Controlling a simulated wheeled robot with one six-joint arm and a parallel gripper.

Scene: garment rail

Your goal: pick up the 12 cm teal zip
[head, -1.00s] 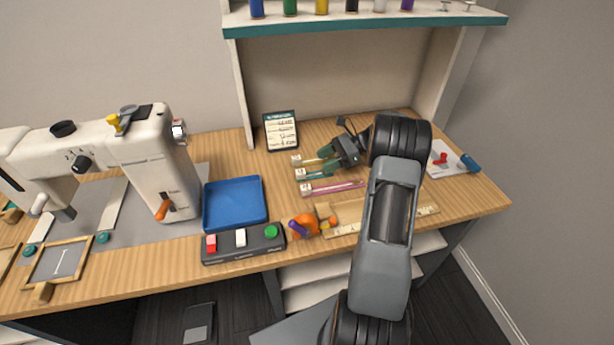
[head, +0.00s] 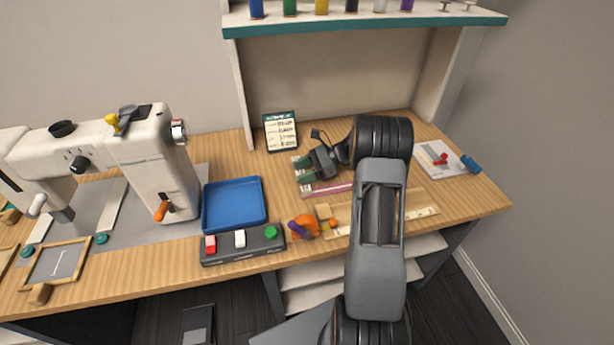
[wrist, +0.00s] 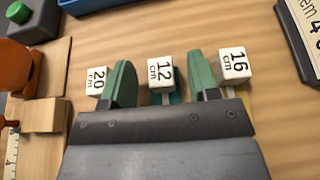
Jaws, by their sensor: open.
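The 12 cm teal zip (wrist: 174,99) lies on the table with its white "12 cm" tag (wrist: 160,71) between my gripper's green fingers in the wrist view. Most of the zip is hidden under my gripper. My gripper (wrist: 161,80) is open, with one finger on each side of the tag; I cannot tell whether they touch anything. In the head view my gripper (head: 304,170) covers the tag end of the zips. The "20 cm" tag (wrist: 96,80) is just left of the left finger, and the "16 cm" tag (wrist: 234,65) is just right of the right finger.
The pink zip (head: 334,190) lies in front of my gripper. A blue tray (head: 234,204) and a button box (head: 243,244) are to the left. A list card (head: 280,131) stands behind.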

